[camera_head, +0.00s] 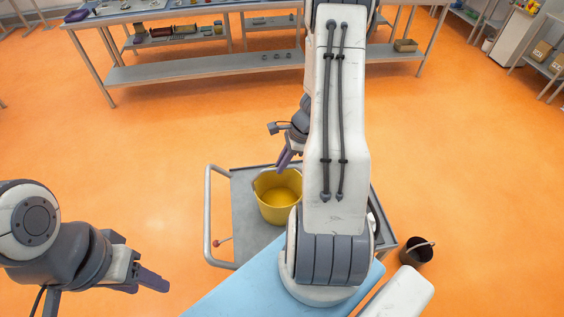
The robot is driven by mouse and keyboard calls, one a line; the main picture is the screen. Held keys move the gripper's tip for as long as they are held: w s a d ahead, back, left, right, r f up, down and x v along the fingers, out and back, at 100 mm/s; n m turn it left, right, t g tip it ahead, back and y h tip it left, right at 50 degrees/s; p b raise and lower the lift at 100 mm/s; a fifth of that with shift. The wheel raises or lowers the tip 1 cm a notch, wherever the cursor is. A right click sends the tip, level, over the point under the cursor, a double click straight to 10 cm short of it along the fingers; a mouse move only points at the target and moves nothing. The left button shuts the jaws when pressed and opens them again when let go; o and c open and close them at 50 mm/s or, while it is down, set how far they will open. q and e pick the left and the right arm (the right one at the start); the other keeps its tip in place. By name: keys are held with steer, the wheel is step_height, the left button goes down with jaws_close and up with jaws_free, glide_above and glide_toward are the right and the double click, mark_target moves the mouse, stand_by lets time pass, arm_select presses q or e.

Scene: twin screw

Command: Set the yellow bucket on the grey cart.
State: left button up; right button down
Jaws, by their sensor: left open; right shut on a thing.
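The yellow bucket (281,203) is upright, over or on the top of the grey cart (243,218); I cannot tell whether its base touches the surface. My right gripper (284,163) reaches down at the bucket's far rim and is shut on the bucket. My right arm hides part of the cart top and the bucket's right side may be partly covered. My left gripper (151,281) is open and empty at the lower left, well apart from the cart.
The cart has a pale push handle (208,210) on its left side. A dark bucket (416,250) stands on the floor to the right. A long metal workbench (245,67) spans the back. The orange floor between is clear.

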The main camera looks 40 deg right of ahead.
steer(key=shift+f, duration=0.15)
steer(key=c, duration=0.9)
jaws_free()
